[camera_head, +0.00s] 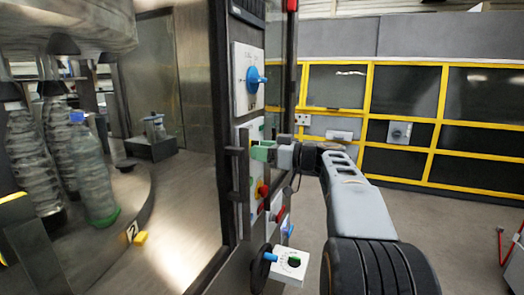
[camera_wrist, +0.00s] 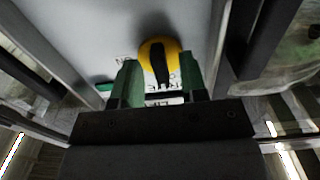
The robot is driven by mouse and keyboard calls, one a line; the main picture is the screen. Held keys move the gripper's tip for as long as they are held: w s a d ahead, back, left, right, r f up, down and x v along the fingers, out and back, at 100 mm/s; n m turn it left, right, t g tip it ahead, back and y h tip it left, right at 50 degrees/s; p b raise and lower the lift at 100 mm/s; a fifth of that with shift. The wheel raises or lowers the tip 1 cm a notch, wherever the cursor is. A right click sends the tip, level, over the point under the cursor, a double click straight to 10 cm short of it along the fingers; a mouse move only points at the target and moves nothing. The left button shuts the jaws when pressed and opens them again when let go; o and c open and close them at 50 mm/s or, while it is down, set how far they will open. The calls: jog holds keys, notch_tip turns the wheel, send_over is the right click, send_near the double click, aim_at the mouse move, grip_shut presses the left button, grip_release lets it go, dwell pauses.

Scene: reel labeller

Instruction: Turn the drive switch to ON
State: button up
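My gripper (camera_head: 264,150) is at the control panel in the head view, with its green fingertips close to the panel face. The wrist view shows its two green fingers (camera_wrist: 160,82) apart, with nothing held between them. Between and just beyond the fingertips is a rotary switch (camera_wrist: 158,60) with a black handle on a yellow disc. The handle points roughly up and down in that view, tilted slightly. I cannot tell whether the fingers touch it. Black lettering beside the switch is partly hidden by the fingers and unreadable, so I cannot confirm it is the drive switch.
A large blue rotary knob (camera_head: 255,79) sits on the panel above my gripper. Bottles (camera_head: 92,170) stand in the machine at left. Open floor lies at right before yellow-framed guards (camera_head: 434,150).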

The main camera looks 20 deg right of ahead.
jog(key=shift+c, duration=0.2)
grip_shut()
jog(key=shift+m+b, duration=0.3)
jog(key=shift+s+a+r+m+p, duration=0.1)
jog(key=shift+m+p, duration=0.1)
jog(key=shift+m, duration=4.05)
jog(key=shift+r+m+p, duration=0.1)
jog(key=shift+m+p, duration=0.05)
jog(key=shift+m, duration=4.1)
jog(key=shift+f+m, duration=0.1)
jog(key=shift+m, duration=0.2)
